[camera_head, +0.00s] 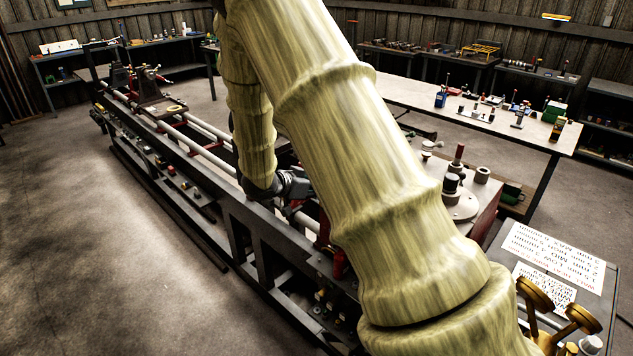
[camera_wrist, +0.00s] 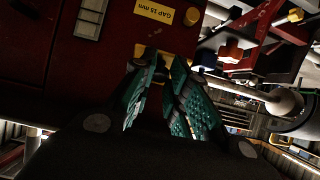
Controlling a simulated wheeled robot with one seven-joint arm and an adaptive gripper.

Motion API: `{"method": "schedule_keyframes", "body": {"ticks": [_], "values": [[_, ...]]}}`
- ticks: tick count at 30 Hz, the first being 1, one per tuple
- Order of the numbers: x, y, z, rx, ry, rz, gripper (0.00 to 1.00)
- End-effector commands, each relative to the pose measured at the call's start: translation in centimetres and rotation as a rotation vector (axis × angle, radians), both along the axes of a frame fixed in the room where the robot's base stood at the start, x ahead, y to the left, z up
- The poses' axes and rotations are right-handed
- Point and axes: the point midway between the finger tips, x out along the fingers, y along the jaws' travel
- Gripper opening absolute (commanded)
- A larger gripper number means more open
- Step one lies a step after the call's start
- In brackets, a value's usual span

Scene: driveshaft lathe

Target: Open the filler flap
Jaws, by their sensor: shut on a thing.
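My gripper (camera_wrist: 166,62) shows its two green ribbed fingers close together in the wrist view. Their tips are at a small yellow tab (camera_wrist: 143,50) on the dark red housing (camera_wrist: 50,60), and the gripper is shut on it. The fingers hide much of the tab, and I cannot tell where the flap's edge or hinge lies. In the head view my gripper (camera_head: 296,186) is low at the lathe bed, partly behind my arm, and its fingertips are hard to make out there.
A yellow label reading "GAP 15 mm" (camera_wrist: 167,13) is on the housing above the tab. Rods and a grey cylinder (camera_wrist: 290,108) lie to the right. The long lathe (camera_head: 190,160) stands mid-room, with a workbench (camera_head: 400,92) behind and clear floor at left.

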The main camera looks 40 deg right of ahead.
Motion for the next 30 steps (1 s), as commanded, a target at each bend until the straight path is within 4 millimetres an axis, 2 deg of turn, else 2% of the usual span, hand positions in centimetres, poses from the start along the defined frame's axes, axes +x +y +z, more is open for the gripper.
{"method": "schedule_keyframes", "body": {"ticks": [1,4,16,30], "values": [[0.1,-0.2,1.0,0.026,-0.003,-0.002,0.0],[0.1,-0.3,1.3,0.077,0.001,-0.002,0.0],[0.1,-0.5,1.9,0.22,0.015,-0.001,0.0],[0.2,-0.6,2.0,0.253,0.019,0.0,0.0]]}}
